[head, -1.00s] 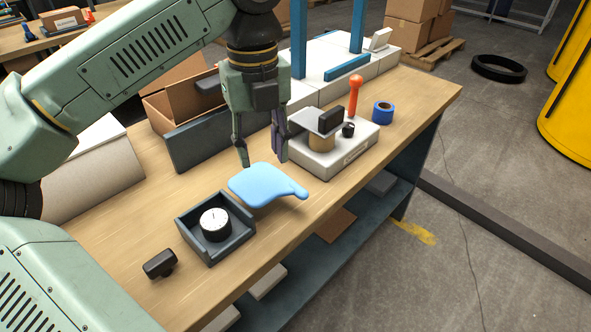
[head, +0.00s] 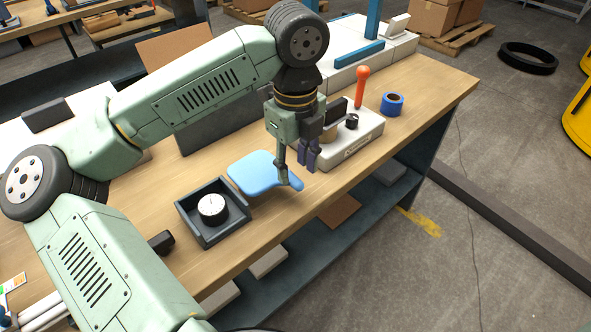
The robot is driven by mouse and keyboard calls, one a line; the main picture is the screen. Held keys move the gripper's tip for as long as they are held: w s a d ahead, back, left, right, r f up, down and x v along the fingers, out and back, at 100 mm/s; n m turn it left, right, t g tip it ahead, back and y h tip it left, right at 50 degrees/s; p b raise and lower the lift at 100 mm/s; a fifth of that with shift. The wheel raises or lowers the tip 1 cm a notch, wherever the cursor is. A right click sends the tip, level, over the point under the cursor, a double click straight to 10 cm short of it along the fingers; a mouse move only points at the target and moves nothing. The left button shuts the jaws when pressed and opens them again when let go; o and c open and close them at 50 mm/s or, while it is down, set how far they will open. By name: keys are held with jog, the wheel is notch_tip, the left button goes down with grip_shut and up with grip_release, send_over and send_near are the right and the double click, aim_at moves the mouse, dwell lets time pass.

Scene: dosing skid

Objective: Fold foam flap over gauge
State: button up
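The light-blue foam flap (head: 250,171) lies flat beside the dark tray (head: 185,215), on its right, with a narrow rounded tab (head: 296,184) pointing right. The round gauge (head: 212,206), white-faced with a black rim, sits in the tray with its dial up and uncovered. My gripper (head: 295,174) is low over the tab end of the flap. Its fingers are apart, one over the root of the tab and the other on the far right side of it. I cannot tell whether either finger touches the foam.
A white device with a red-orange lever (head: 361,87) stands close behind my gripper. A blue tape roll (head: 392,103) is to its right. The table's front edge is near the flap.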

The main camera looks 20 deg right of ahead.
aim_at(295, 180)
jog(key=shift+f, duration=1.6)
grip_shut()
